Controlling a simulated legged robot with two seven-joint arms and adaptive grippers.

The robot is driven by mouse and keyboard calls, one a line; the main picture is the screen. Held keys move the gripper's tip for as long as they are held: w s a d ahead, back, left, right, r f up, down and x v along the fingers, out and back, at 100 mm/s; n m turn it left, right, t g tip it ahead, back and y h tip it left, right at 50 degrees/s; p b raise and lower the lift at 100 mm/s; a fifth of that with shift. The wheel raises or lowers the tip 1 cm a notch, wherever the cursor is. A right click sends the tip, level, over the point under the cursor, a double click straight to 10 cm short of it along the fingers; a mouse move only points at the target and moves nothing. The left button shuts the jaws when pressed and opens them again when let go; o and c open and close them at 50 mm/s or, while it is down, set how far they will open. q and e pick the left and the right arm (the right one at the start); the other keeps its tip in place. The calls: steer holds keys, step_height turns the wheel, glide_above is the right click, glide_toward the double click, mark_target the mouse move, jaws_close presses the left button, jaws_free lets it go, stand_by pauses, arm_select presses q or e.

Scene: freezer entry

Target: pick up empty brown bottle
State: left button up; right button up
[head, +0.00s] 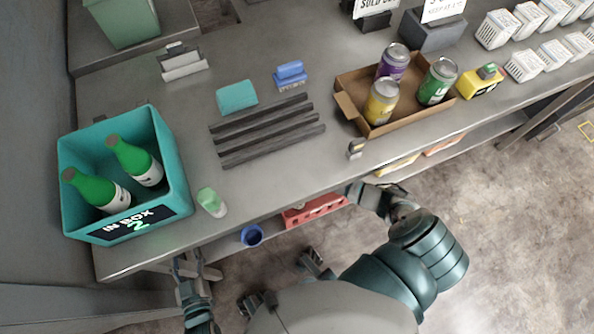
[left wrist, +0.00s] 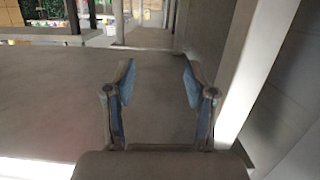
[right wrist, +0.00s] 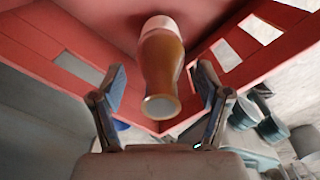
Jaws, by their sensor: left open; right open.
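The brown bottle (right wrist: 163,62) shows in the right wrist view with its round end toward the camera and a white band at its far end. It is inside a red crate (right wrist: 85,40), which also shows under the counter in the head view (head: 318,209). My right gripper (right wrist: 160,82) is open, with one finger on each side of the bottle; I cannot tell if either touches it. In the head view this gripper (head: 366,196) is at the counter's front edge. My left gripper (left wrist: 157,75) is open and empty, below the counter's left front in the head view (head: 196,268).
A teal box (head: 183,178) with two green bottles stands on the counter (head: 270,165) at left. A cardboard tray (head: 352,82) holds three cans. A green-white item (head: 211,202) lies near the front edge. A blue cup (head: 252,235) is below the counter.

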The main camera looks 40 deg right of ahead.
steer(key=shift+d, duration=0.15)
steer(key=shift+c, duration=0.2)
steer(key=c, duration=1.2)
steer(key=shift+o, duration=0.2)
steer(key=shift+r, duration=0.2)
